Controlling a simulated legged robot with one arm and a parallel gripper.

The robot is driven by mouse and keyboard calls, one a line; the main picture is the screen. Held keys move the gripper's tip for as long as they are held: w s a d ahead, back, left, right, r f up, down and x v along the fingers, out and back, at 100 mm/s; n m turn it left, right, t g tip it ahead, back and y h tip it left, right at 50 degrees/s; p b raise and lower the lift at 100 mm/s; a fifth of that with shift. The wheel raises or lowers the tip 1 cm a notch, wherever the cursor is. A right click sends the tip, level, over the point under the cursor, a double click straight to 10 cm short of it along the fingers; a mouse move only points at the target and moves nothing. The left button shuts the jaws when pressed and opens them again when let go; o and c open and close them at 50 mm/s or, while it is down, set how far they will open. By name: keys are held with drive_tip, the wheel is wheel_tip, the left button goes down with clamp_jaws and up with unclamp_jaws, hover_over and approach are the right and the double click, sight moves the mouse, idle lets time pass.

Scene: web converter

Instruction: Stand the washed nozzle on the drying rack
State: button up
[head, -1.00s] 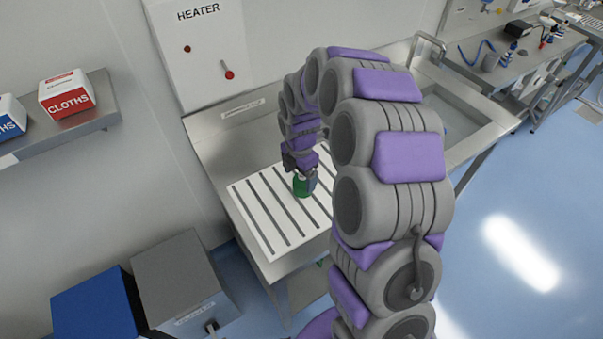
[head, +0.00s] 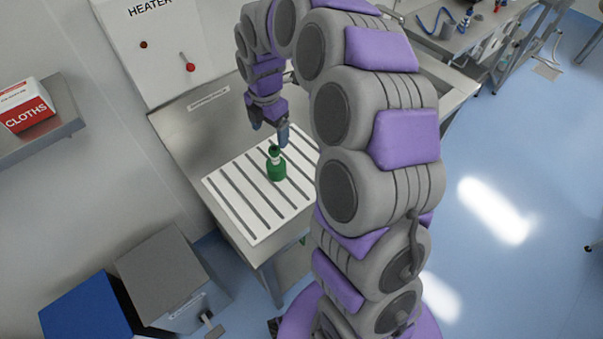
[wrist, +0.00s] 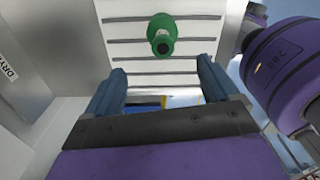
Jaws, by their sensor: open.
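The green nozzle (head: 276,165) stands upright on the white slatted drying rack (head: 229,196), near its middle. It also shows in the wrist view (wrist: 162,33), apart from the fingers. My gripper (head: 269,135) is open and empty, just above and behind the nozzle in the head view. In the wrist view the two blue fingers of my gripper (wrist: 160,84) are spread wide with nothing between them. My arm hides the right part of the rack in the head view.
A white heater box (head: 150,45) is on the wall behind the steel counter. A shelf (head: 55,135) with a red and white cloths box (head: 27,105) is at the left. A grey bin (head: 165,265) and a blue bin (head: 85,305) stand below. Blue floor is open at the right.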

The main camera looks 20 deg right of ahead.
drive_tip(key=shift+s+d+r, duration=0.1)
drive_tip(key=shift+s+r, duration=0.05)
drive_tip(key=shift+s, duration=0.05)
drive_tip(key=s+r+m+g, duration=0.1)
drive_tip(key=s+r+m, duration=0.1)
drive_tip(key=s+m, duration=0.9)
drive_tip(key=s+r+m, duration=0.3)
drive_tip(key=s+m, duration=0.9)
drive_tip(key=s, duration=1.2)
drive_tip(key=shift+r+g, duration=0.15)
drive_tip(key=shift+g, duration=0.25)
drive_tip(key=shift+d, duration=0.1)
